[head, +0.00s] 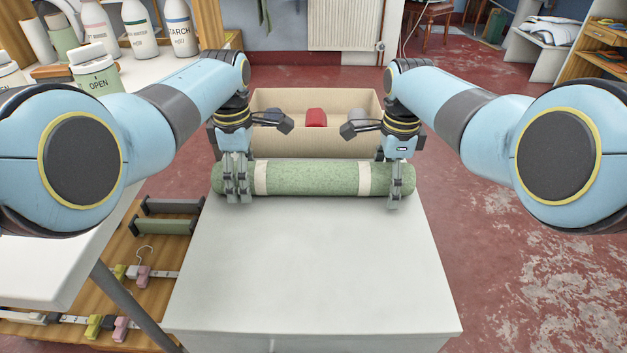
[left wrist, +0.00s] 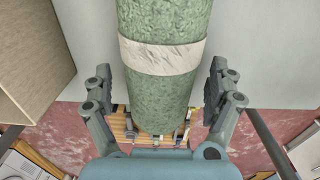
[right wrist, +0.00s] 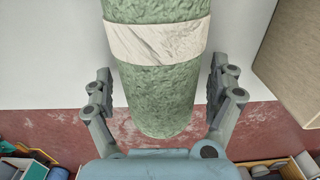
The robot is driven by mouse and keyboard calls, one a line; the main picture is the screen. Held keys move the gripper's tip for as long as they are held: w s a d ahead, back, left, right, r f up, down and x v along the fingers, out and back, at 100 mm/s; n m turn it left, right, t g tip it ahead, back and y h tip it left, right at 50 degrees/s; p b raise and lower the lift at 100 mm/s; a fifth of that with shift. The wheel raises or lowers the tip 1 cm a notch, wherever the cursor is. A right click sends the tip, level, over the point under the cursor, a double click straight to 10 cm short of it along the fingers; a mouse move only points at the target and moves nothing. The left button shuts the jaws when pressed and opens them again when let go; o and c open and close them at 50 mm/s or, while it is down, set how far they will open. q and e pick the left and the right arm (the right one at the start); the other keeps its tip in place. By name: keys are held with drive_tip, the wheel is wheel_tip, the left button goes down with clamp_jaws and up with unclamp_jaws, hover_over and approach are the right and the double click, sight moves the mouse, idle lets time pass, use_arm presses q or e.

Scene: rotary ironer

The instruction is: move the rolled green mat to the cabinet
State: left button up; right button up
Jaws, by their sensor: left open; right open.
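The rolled green mat (head: 312,179) lies crosswise along the far edge of the white table top, with a pale band near each end. My left gripper (head: 238,192) is open at its left end, outside the left band. In the left wrist view the mat (left wrist: 160,95) runs between the two spread fingers, with gaps on both sides. My right gripper (head: 393,195) is open at its right end, outside the right band. In the right wrist view the mat (right wrist: 160,85) also lies between spread fingers, apart from them. I cannot tell which piece of furniture is the cabinet.
A cardboard box (head: 345,142) with a red item (head: 316,117) stands just behind the mat. The front of the white table (head: 310,270) is bare. At left, a white counter (head: 60,230) holds bottles and jars, above a wooden shelf with hangers. Red floor (head: 500,280) is open at right.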

use_arm(q)
wheel_tip(320, 180, up, 10)
drive_tip(key=shift+s, duration=0.1)
drive_tip(key=shift+r, duration=0.5)
use_arm(e)
drive_tip(key=shift+r, duration=0.15)
wheel_tip(320, 180, up, 12)
drive_tip(key=shift+s+f, duration=0.1)
